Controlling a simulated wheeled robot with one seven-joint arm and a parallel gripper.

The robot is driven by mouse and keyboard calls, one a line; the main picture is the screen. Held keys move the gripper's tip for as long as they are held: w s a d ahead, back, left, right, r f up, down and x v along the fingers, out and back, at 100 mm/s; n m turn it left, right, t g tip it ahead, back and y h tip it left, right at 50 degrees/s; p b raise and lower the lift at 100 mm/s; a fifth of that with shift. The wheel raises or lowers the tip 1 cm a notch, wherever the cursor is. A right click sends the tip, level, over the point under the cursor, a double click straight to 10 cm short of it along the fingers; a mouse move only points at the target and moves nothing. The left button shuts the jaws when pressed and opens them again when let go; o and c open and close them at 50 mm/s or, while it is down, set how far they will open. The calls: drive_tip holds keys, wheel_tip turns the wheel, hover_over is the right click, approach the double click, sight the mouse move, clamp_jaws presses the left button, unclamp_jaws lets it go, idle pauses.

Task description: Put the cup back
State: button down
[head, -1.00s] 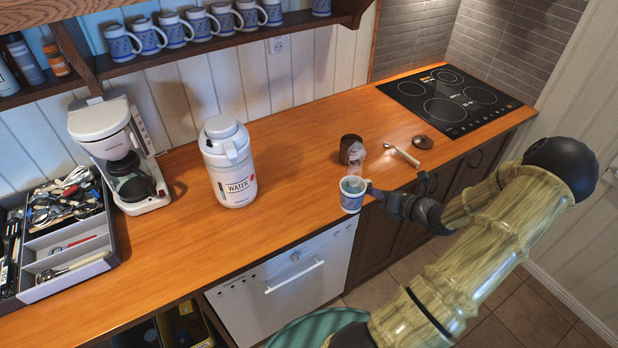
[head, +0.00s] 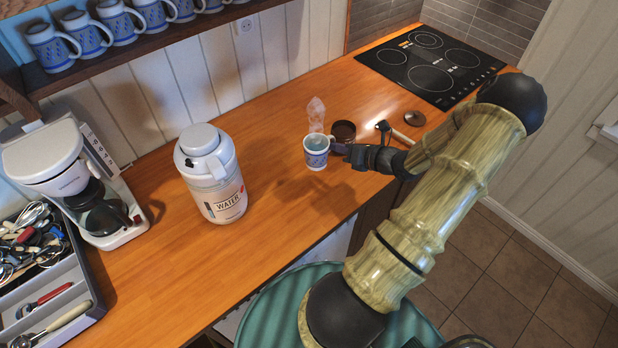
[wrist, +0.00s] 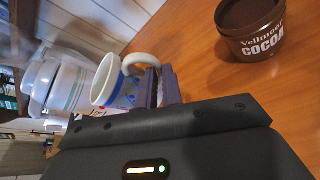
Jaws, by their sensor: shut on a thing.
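The cup (head: 316,152) is white with a blue pattern, and steam rises from it in the head view. My gripper (head: 338,148) is shut on the cup at its right side, where its handle is. In the wrist view the cup (wrist: 117,86) shows its handle between the fingers of my gripper (wrist: 158,88). The cup is over the counter (head: 270,200), roughly upright in the head view. I cannot tell whether its base touches the counter. Several similar cups (head: 118,22) stand in a row on the wall shelf (head: 170,38) at the upper left.
A brown cocoa tin (head: 344,131) stands open beside the cup; its label shows in the wrist view (wrist: 255,35). A lid (head: 414,118) lies nearby. A water jug (head: 212,175), coffee maker (head: 80,180), utensil tray (head: 75,300) and hob (head: 432,65) surround clear counter.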

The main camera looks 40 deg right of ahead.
drive_tip(key=shift+a, duration=0.1)
wheel_tip(320, 180, down, 6)
drive_tip(key=shift+w+a+r+p, duration=0.15)
drive_tip(key=shift+r+p, duration=0.1)
drive_tip(key=shift+p, duration=0.5)
drive_tip(key=shift+s+d+f, duration=0.15)
drive_tip(key=shift+s+d, duration=0.1)
drive_tip(key=shift+d, duration=0.05)
drive_tip(key=shift+f, duration=0.15)
drive_tip(key=shift+a+f+p, duration=0.15)
drive_tip(key=shift+f+p, duration=0.4)
drive_tip(key=shift+f, duration=1.35)
drive_tip(key=c, duration=1.5)
unclamp_jaws()
drive_tip(key=shift+c, duration=0.2)
